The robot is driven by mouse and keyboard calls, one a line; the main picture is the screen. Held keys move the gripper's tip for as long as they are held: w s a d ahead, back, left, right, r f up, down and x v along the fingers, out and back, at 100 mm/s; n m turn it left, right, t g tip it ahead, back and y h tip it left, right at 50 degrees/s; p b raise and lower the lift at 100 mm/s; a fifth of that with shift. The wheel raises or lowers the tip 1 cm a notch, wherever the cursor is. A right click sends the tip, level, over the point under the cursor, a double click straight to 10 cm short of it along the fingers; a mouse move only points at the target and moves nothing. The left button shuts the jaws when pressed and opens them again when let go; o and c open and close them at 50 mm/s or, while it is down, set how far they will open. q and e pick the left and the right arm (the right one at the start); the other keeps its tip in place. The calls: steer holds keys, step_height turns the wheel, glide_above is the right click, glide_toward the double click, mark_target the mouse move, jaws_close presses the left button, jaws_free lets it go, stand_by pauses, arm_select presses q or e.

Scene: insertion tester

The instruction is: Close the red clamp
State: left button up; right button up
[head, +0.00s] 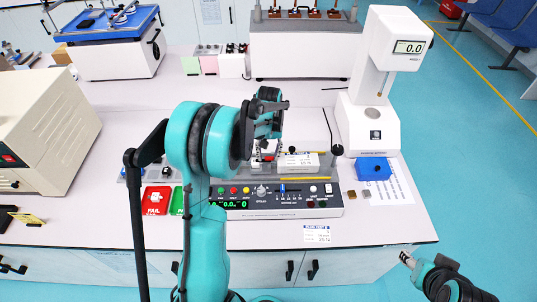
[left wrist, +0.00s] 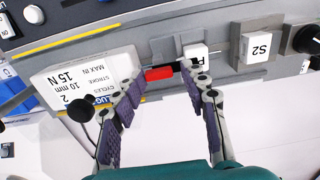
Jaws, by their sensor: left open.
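The red clamp (left wrist: 159,73) shows in the left wrist view as a small red block on the grey fixture of the tester, between a white labelled block (left wrist: 85,82) and a white block marked P (left wrist: 195,52). My left gripper (left wrist: 161,76) is open, with one finger on each side of the red clamp; I cannot tell whether they touch it. In the head view, my left gripper (head: 267,143) hangs over the tester and mostly hides the clamp. My right gripper (head: 407,258) is low at the right, beyond the table's front edge, away from the tester.
The control panel (head: 325,202) lies in front of the fixture. A block marked S2 (left wrist: 259,47) stands beside it. A white force gauge stand (head: 367,125) and a blue block (head: 373,169) are to the right. A beige machine (head: 45,130) stands left.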

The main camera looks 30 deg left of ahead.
mark_target(269, 157)
arm_select(q)
steer(key=shift+r, duration=3.9)
steer(key=s+d+r+m+t+b, duration=0.3)
steer(key=s+d+r, duration=0.1)
steer(key=s+d, duration=0.6)
steer(key=s+d+f+m+t+b, duration=0.1)
steer(key=s+d+f+m+t, duration=0.2)
steer(key=s+d, duration=0.3)
steer(key=s+f+t, duration=0.1)
steer(key=s, duration=0.2)
steer(key=shift+s+f, duration=0.2)
steer(key=shift+s, duration=0.1)
